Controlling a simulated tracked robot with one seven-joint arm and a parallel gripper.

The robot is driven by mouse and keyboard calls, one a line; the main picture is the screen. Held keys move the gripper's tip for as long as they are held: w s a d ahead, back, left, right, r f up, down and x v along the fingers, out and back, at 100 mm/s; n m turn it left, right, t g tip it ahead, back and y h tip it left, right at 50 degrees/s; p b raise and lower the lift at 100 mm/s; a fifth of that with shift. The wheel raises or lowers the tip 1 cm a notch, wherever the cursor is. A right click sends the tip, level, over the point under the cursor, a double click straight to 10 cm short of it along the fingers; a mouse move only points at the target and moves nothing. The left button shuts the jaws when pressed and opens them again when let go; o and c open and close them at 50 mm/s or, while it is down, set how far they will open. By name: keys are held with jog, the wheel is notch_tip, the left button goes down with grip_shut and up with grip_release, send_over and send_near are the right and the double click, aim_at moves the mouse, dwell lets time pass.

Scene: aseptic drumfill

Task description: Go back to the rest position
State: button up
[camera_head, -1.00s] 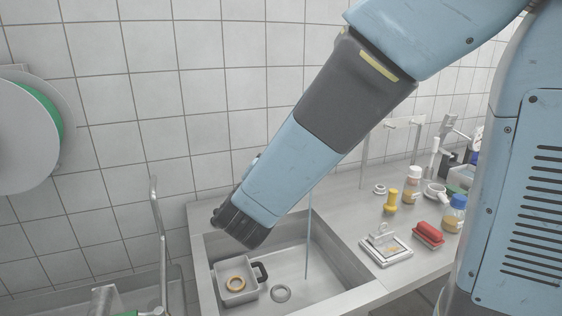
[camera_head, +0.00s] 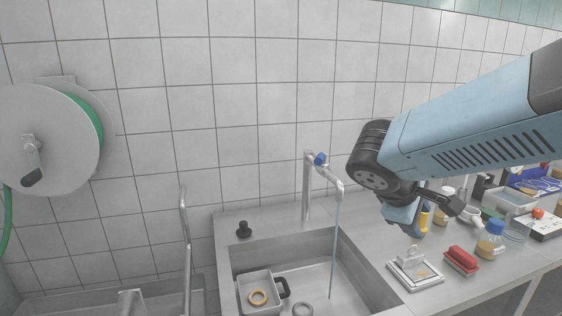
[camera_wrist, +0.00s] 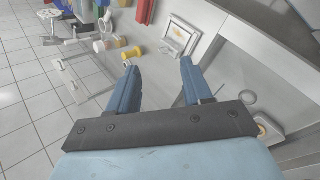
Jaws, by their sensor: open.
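My gripper (camera_head: 403,219) hangs at the end of my bent arm in the head view, above the counter to the right of the sink. The arm hides part of it. In the wrist view, its two blue fingers (camera_wrist: 158,64) stand well apart with nothing between them. The counter lies below the fingers, and they touch nothing that I can see.
A tap (camera_head: 309,185) runs water into the sink (camera_head: 226,262). In the sink are a grey handled box (camera_head: 243,296) with an orange ring (camera_head: 258,297) inside. A white square frame (camera_head: 408,281), red block (camera_head: 461,259) and blue-capped bottle (camera_head: 489,247) stand on the counter.

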jog(key=s+a+r+m+t+y, duration=0.1)
jog(key=s+a+r+m+y, duration=0.2)
jog(key=m+y, duration=0.4)
jog(key=s+r+m, duration=0.1)
jog(key=s+m, duration=0.1)
jog(key=shift+s, duration=0.4)
jog(key=shift+f, duration=0.1)
jog(key=shift+c, duration=0.5)
dwell(1.2)
